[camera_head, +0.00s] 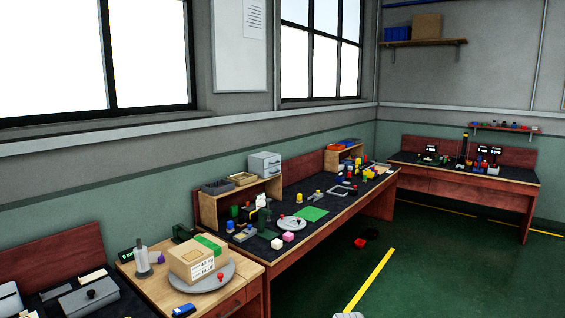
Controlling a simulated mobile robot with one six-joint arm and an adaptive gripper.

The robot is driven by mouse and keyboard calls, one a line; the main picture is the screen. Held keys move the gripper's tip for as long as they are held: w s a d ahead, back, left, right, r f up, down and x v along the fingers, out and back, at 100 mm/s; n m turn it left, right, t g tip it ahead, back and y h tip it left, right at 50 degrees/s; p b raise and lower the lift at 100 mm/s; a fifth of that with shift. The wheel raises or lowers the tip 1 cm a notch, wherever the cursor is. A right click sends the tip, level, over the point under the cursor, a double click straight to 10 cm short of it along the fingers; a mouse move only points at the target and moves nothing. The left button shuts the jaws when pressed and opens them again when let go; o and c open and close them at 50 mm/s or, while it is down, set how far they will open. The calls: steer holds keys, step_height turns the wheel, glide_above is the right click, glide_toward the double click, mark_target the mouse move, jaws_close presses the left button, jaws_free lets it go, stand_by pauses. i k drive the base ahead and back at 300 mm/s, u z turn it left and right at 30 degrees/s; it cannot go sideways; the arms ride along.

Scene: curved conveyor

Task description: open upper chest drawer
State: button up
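A small light grey chest (264,164) with two drawers stands on top of a wooden shelf unit on the long workbench. Its upper drawer (270,160) looks shut, with a small dark handle on the front. The lower drawer also looks shut. The chest is small and distant here. My gripper is not clearly seen; only a small grey shape shows at the bottom edge, and I cannot tell what it is.
Grey bins (218,186) stand left of the chest. The long workbench (330,216) holds several small coloured parts. Nearer, a cardboard box (196,262) sits on a round grey plate. The green floor is mostly clear, with a red item (360,243) under the bench.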

mark_target(274, 161)
steer(key=z, duration=0.25)
steer(key=i, duration=3.3)
steer(key=u, duration=0.2)
